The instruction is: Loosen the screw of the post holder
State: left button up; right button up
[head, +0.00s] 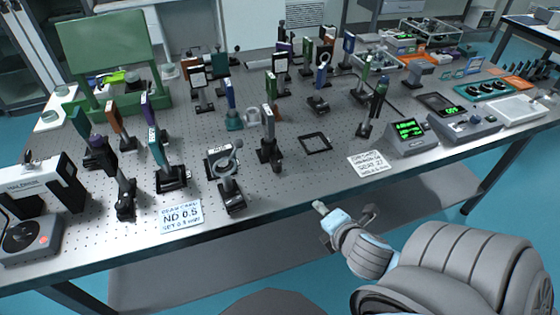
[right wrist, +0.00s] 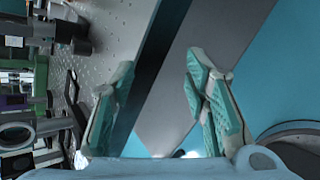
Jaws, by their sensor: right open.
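Several post holders with mounted optics stand on the perforated optical table (head: 300,185); I cannot tell which one the task means, and their screws are too small to make out. Near the front edge are a post holder (head: 232,197) under a ring-shaped mount, another dark post assembly (head: 268,150) to its right, and one (head: 125,205) to its left. My right gripper (head: 345,213) is open and empty, off the table's front edge. In the right wrist view the gripper (right wrist: 160,75) has its teal-padded fingers apart with nothing between them. My left gripper is not in view.
A white ND 0.5 card (head: 181,217) and another label card (head: 371,165) lie along the front edge. A flat black frame (head: 315,143) lies behind. A box with a green display (head: 411,134) stands to the right. A lower shelf (head: 290,245) sits under the table.

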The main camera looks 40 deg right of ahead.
notch_tip(320, 180, up, 3)
jog(key=w+n+t, duration=0.2)
jog(key=w+n, duration=0.1)
jog(key=n, duration=0.3)
jog(key=n+t+y+b, duration=0.2)
jog(key=n+b, duration=0.2)
jog(key=n, duration=0.6)
send_near(279, 166)
jog(key=shift+w+d+f, duration=0.3)
jog(key=shift+w+f, duration=0.25)
jog(key=shift+w, duration=0.15)
jog(key=b+x, duration=0.1)
jog(key=x, duration=0.7)
jog(key=shift+w+a+r+b, duration=0.1)
jog(key=shift+w+b, duration=0.1)
jog(key=shift+b, duration=0.15)
